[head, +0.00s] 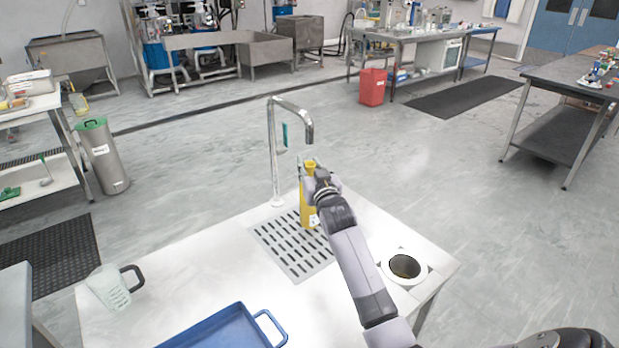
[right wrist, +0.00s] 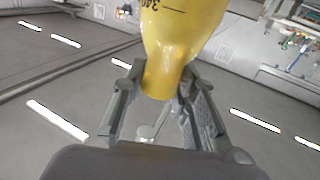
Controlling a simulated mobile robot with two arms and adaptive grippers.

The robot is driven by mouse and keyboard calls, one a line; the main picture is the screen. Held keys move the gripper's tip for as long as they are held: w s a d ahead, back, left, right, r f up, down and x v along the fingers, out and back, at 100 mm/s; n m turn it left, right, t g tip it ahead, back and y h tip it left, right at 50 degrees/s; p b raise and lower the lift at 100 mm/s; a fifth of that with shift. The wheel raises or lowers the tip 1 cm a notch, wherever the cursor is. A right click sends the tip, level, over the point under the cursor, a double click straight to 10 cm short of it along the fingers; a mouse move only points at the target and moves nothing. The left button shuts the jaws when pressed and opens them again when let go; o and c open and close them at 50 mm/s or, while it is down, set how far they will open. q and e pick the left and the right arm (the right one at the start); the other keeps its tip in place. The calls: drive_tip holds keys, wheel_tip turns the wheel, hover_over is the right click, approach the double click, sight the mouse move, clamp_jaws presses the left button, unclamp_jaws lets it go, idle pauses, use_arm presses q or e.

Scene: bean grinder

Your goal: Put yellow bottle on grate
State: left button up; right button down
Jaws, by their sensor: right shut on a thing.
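The yellow bottle (head: 307,213) stands upright at the far right part of the grate (head: 285,262), close to the tap. I cannot tell whether its base touches the grate. My right gripper (head: 313,180) is shut on the bottle's upper part and hides some of it. In the right wrist view, the yellow bottle (right wrist: 180,45) sits between the two fingers (right wrist: 165,95), gripped at its narrow neck. The grate is a slotted metal panel set in the white table. My left gripper is out of view.
A curved metal tap (head: 273,150) rises behind the grate. A round dark opening (head: 405,266) with a white rim is at the right. The table between jug and grate is clear.

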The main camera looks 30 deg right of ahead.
drive_tip(key=shift+f, duration=1.8)
drive_tip(key=c, duration=1.3)
unclamp_jaws()
drive_tip(key=shift+s+a, duration=0.1)
drive_tip(key=shift+s, duration=0.1)
drive_tip(key=v, duration=1.1)
drive_tip(key=shift+s, duration=0.25)
